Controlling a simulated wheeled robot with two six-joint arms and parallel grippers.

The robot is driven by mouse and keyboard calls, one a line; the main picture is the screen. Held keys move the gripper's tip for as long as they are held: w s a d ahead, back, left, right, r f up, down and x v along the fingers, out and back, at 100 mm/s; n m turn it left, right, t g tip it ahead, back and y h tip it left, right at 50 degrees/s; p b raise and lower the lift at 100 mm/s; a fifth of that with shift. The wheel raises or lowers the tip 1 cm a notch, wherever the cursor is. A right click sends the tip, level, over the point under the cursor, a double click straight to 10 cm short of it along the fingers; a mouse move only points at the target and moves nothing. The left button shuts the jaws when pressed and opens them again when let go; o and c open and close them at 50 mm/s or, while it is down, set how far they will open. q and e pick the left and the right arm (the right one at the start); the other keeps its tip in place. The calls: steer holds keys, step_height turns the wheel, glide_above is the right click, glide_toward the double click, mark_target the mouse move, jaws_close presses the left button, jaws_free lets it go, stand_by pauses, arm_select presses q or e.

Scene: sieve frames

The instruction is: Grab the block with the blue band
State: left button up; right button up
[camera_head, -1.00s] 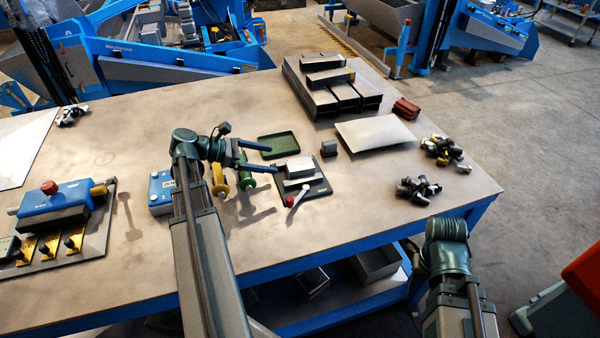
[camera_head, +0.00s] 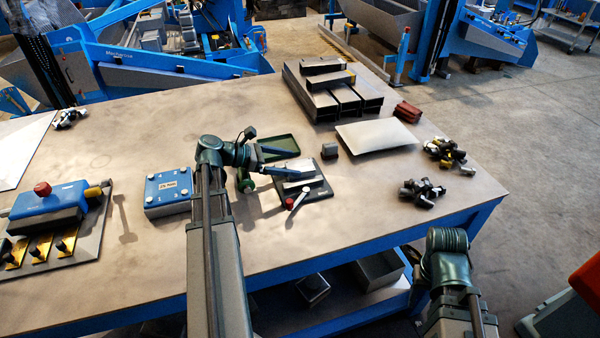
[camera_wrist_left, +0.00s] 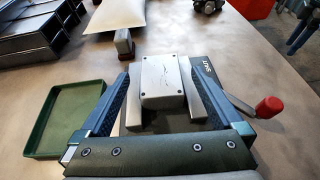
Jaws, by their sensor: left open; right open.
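A small dark upright block (camera_head: 329,148) stands on the table behind the black fixture; it also shows in the wrist view (camera_wrist_left: 124,44). I cannot make out a blue band on it. A pale grey block (camera_wrist_left: 161,80) sits on the black fixture (camera_head: 317,190) between two grey bars. My left gripper (camera_head: 297,162) is open over this fixture, with its fingers (camera_wrist_left: 157,70) on either side of the pale block. I cannot tell whether they touch it. Only my right arm's wrist shows at the lower right; its fingers are not visible.
A green tray (camera_head: 281,140) lies left of the fixture, and a lever with a red knob (camera_head: 289,204) at its front. A blue box (camera_head: 167,190) stands left.

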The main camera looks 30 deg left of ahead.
mark_target(305, 164)
arm_select(q)
steer(key=shift+w, duration=0.1)
steer(key=b+x, duration=0.2)
steer(key=x, duration=0.3)
steer(key=shift+w+d+f, duration=0.15)
steer(key=shift+d, duration=0.05)
steer(key=shift+c, duration=0.3)
jaws_close()
